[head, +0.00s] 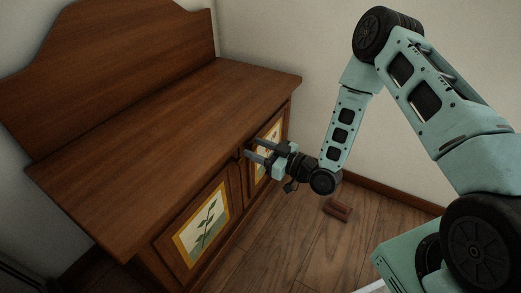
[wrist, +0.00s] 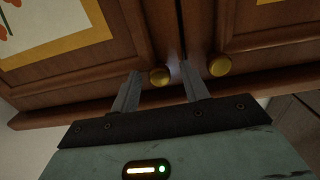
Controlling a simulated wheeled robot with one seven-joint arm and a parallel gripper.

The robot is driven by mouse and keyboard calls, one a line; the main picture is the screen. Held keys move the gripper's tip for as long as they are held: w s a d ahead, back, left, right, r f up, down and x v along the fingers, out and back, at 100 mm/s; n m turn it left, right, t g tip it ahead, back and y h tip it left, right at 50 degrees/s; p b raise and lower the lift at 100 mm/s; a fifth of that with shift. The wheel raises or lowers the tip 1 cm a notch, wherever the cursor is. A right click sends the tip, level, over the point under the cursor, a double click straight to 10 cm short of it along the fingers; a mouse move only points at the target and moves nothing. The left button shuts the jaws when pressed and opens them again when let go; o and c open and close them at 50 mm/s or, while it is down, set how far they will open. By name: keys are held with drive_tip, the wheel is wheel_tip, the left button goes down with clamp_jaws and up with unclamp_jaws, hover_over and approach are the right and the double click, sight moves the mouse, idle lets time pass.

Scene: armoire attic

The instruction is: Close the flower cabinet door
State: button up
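The wooden cabinet (head: 160,105) stands along the left, with two painted doors on its front. The flower door (wrist: 120,50) has a cream panel with red-orange flowers in the wrist view; in the head view, its far panel (head: 268,150) is partly hidden by my gripper. The other door (head: 205,222) has a green plant picture. In the wrist view, a brass knob (wrist: 159,75) on the flower door appears between the fingertips of my gripper (wrist: 161,69). My gripper (head: 249,149) is open at the front, near where the doors meet. Contact cannot be told.
The second brass knob (wrist: 220,65) sits just right of the fingers, across a dark gap between the doors. A reddish-brown object (head: 338,209) lies on the wooden floor (head: 285,235). The wall is behind the arm. The floor before the cabinet is mostly clear.

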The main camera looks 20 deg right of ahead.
drive_tip(key=p+v, duration=0.5)
drive_tip(key=v, duration=1.2)
drive_tip(key=shift+s+p, duration=0.25)
drive_tip(key=shift+p, duration=0.05)
drive_tip(key=shift+s+d, duration=0.1)
